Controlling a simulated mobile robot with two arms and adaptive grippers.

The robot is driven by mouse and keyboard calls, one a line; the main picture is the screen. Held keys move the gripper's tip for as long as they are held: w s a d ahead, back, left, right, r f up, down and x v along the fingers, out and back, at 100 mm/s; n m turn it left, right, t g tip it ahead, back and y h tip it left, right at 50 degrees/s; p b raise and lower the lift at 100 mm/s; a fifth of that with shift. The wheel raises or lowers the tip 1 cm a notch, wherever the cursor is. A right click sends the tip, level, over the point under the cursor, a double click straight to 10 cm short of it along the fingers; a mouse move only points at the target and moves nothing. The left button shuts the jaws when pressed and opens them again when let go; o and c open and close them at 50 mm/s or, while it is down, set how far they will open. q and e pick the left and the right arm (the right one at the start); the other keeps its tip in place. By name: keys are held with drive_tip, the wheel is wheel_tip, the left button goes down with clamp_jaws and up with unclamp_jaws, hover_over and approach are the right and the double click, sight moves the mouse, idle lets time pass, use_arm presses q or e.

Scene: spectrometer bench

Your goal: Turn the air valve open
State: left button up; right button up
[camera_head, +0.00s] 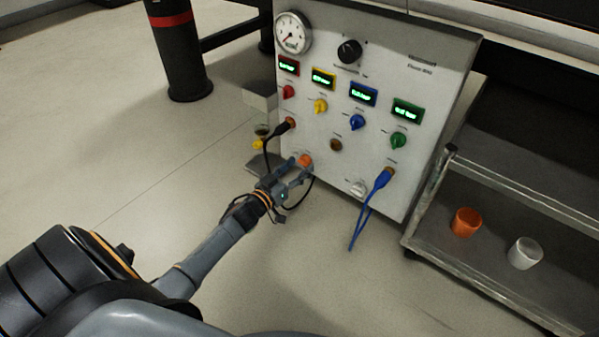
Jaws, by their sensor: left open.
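A pale upright panel (425,80) stands at the top centre. It bears red (289,92), yellow (320,106), blue (357,122) and green (398,140) knobs under small lit displays. An orange knob-like part (305,160) sits at its lower left and a whitish knob (357,187) at its lower right. I cannot read the labels, so I cannot tell which is the air valve. My left gripper (298,172) is open at the panel's lower left, its fingers close to the orange part. I cannot tell if they touch it. My right gripper is not in view.
A black plug (283,127) and a blue plug (383,178) with hanging cables are in the panel. A round gauge (292,33) and a black knob (349,51) sit above. A cart (485,240) with orange and white cups stands right.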

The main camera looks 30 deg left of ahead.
use_arm(q)
drive_tip(key=shift+w, duration=0.55)
clamp_jaws()
